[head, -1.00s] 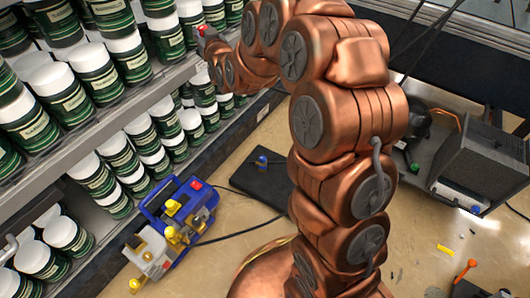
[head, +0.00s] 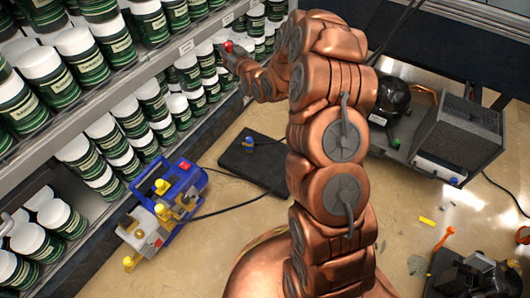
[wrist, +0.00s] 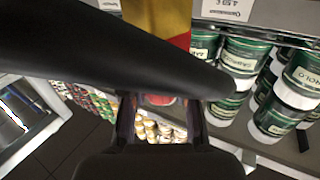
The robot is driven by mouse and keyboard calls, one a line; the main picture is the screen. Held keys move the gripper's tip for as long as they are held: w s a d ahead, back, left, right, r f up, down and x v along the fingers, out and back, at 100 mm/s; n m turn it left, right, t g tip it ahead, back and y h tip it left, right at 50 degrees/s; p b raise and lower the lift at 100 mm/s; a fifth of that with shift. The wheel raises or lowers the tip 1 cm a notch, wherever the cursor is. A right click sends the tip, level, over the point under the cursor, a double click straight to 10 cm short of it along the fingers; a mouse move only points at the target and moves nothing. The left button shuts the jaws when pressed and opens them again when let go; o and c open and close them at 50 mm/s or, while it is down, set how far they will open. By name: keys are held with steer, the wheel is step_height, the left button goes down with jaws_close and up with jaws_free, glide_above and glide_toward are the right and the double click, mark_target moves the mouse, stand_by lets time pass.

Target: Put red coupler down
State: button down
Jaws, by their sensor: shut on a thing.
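The red coupler (head: 228,46) shows as a small red piece at the tip of my gripper (head: 226,51) in the head view, raised in front of the shelf of jars. In the wrist view a bit of the red coupler (wrist: 160,100) shows between the two dark fingers of my gripper (wrist: 160,118), which is shut on it. A broad black shape crosses the wrist view and hides much of the coupler. The fingertips are too small to make out in the head view.
Shelves (head: 128,72) with green, white-lidded jars fill the left. A blue and grey device with yellow knobs (head: 165,207) stands on the tan floor. A black mat (head: 240,165) bears a small blue fitting (head: 249,141). A grey box unit (head: 458,138) stands right. Bare floor lies between.

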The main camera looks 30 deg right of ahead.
steer(key=s+d+f+n+y, duration=0.1)
steer(key=s+d+f, duration=0.3)
steer(key=f, duration=0.5)
steer(key=s+d+f+n+y, duration=0.1)
steer(key=s+d+f, duration=0.35)
steer(key=f, duration=0.45)
steer(key=s+d+f+y, duration=0.2)
steer(key=s+d+f, duration=0.15)
steer(key=f, duration=0.55)
steer(key=s+a+f+n+g+y, duration=0.1)
steer(key=s+a+f+y, duration=0.15)
steer(key=s+f, duration=0.65)
steer(key=s+a+f+n+g+y, duration=0.15)
steer(key=s+a+f, duration=0.3)
steer(key=s, duration=0.95)
steer(key=b, duration=0.7)
glide_above(285, 167)
steer(key=shift+t+h, duration=0.25)
steer(key=shift+h, duration=0.15)
steer(key=shift+f, duration=2.65)
steer(key=shift+a+f, duration=0.1)
steer(key=shift+f, duration=0.05)
steer(key=c, duration=0.9)
jaws_free()
